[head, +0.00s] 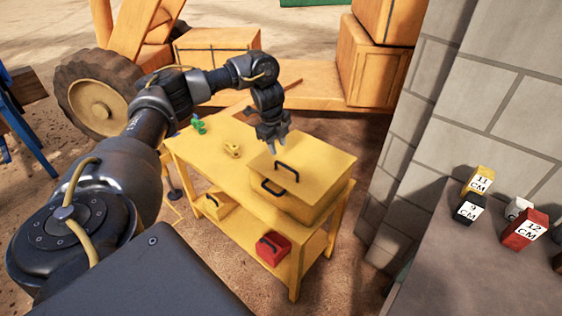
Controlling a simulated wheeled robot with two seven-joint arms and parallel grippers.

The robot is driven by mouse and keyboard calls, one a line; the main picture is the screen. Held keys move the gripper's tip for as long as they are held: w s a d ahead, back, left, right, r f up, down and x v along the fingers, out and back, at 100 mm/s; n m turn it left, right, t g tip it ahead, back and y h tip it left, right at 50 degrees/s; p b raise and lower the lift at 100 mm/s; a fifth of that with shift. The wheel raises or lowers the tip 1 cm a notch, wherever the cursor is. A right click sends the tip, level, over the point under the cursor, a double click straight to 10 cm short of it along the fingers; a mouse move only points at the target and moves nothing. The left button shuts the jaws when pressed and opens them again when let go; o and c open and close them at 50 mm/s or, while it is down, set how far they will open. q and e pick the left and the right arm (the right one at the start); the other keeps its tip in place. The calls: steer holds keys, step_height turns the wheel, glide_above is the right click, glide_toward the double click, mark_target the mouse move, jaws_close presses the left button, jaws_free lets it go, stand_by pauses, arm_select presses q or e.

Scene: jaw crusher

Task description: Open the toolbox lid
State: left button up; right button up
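The toolbox (302,196) is a yellow box on the right end of a yellow table (215,157). Its lid (318,165) looks closed, with a dark handle on top and another dark handle on the front. My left gripper (283,158) points down over the back left part of the lid, close to the top handle. Its fingers look apart with nothing between them. I cannot tell whether the fingertips touch the lid. My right gripper is not in view.
A green item (198,125) and a small yellow item (233,150) lie on the table. A red box (273,248) and a yellow box (214,206) sit on the lower shelf. A grey block wall (490,110) stands right. Labelled blocks (470,208) rest on a ledge.

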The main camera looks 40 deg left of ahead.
mark_target(281, 163)
arm_select(q)
steer(key=f, duration=0.2)
steer(key=w+f, duration=0.1)
steer(key=f, duration=0.2)
steer(key=f+p, duration=0.1)
steer(key=f, duration=0.2)
steer(key=shift+w, duration=0.3)
steer(key=shift+r, duration=0.1)
jaws_close()
